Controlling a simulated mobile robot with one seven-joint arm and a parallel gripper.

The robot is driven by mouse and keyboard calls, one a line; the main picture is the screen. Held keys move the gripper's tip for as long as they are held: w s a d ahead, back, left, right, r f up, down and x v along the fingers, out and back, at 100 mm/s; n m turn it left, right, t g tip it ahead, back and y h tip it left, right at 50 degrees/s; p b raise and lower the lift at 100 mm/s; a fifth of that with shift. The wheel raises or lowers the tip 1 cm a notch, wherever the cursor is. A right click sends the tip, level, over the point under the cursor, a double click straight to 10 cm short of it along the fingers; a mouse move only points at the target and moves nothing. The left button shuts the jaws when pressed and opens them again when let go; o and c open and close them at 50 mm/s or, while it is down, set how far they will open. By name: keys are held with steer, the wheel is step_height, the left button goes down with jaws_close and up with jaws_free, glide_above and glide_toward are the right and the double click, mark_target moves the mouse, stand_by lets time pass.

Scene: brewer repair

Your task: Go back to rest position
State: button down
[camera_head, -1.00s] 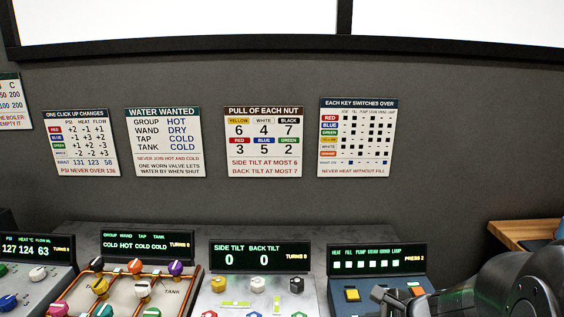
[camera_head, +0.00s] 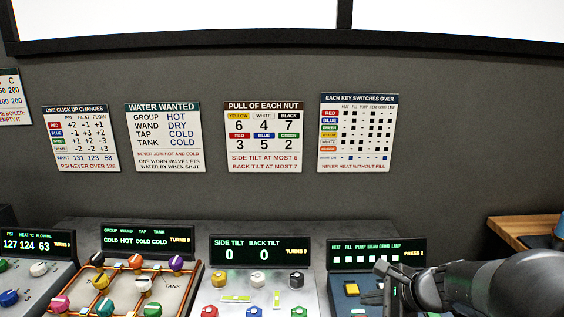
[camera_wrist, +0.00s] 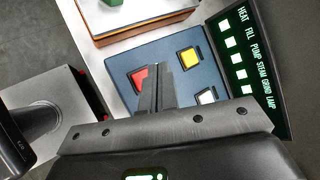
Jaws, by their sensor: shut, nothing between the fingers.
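My gripper (camera_head: 384,272) is at the lower right of the head view, over the blue key panel (camera_head: 345,290) with the HEAT to LAMP display (camera_head: 376,254). Its fingers are together with nothing between them. In the wrist view the shut fingers (camera_wrist: 155,72) point at the panel and partly cover a red key (camera_wrist: 138,78). A yellow key (camera_wrist: 190,57) and a white key (camera_wrist: 206,97) show beside them. I cannot tell from the views how far the fingertips are above the panel.
To the left stand the tilt panel (camera_head: 259,251), the valve panel with coloured knobs (camera_head: 148,240) and the PSI panel (camera_head: 36,244). Charts, such as the key chart (camera_head: 358,133), hang on the grey wall behind. A wooden surface (camera_head: 520,232) is at the right.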

step_height(320, 180, up, 2)
steer(key=shift+a, duration=0.1)
stand_by(0.4)
steer(key=s+a+r+n+h, duration=0.2)
steer(key=s+n+h, duration=0.1)
steer(key=s+n, duration=0.4)
steer(key=s+a+r+n+g+h, duration=0.1)
steer(key=s+a+r+n+h, duration=0.1)
steer(key=s+n, duration=0.6)
steer(key=r+n+h, duration=0.1)
steer(key=n, duration=0.2)
steer(key=shift+s+n, duration=0.25)
steer(key=shift+n, duration=0.05)
steer(key=shift+a, duration=0.1)
